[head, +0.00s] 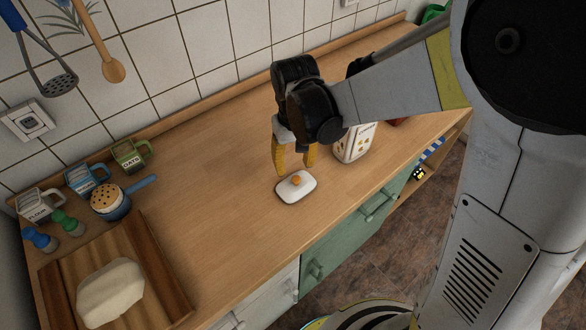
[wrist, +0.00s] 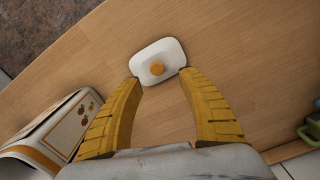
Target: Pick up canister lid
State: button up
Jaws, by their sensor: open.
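The canister lid (head: 295,187) is a white rounded rectangle with an orange knob, lying flat on the wooden counter. In the wrist view the lid (wrist: 157,60) lies just beyond my fingertips, with its knob facing up. My gripper (head: 294,172) has yellow fingers pointing down over the counter, above and behind the lid. In the wrist view my gripper (wrist: 160,79) is open and empty, with the lid centred between the fingertips. The white canister (head: 352,143) with orange patterns stands to the right of the gripper, partly hidden by my arm. It also shows at the left of the wrist view (wrist: 62,128).
Mugs (head: 88,177), a blue-handled pot (head: 110,202) and a wooden tray (head: 160,262) holding a pale block (head: 110,290) are at the left. The tiled wall (head: 190,50) bounds the back. The counter between tray and lid is clear. The front edge is close to the lid.

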aim_at(296, 177)
jog(key=f, duration=0.2)
jog(key=f+b, duration=0.1)
jog(key=f, duration=0.1)
jog(key=f+b, duration=0.1)
jog(key=f, duration=0.1)
jog(key=shift+d+f, duration=0.25)
jog(key=shift+f, duration=0.05)
jog(key=shift+r, duration=0.1)
grip_shut()
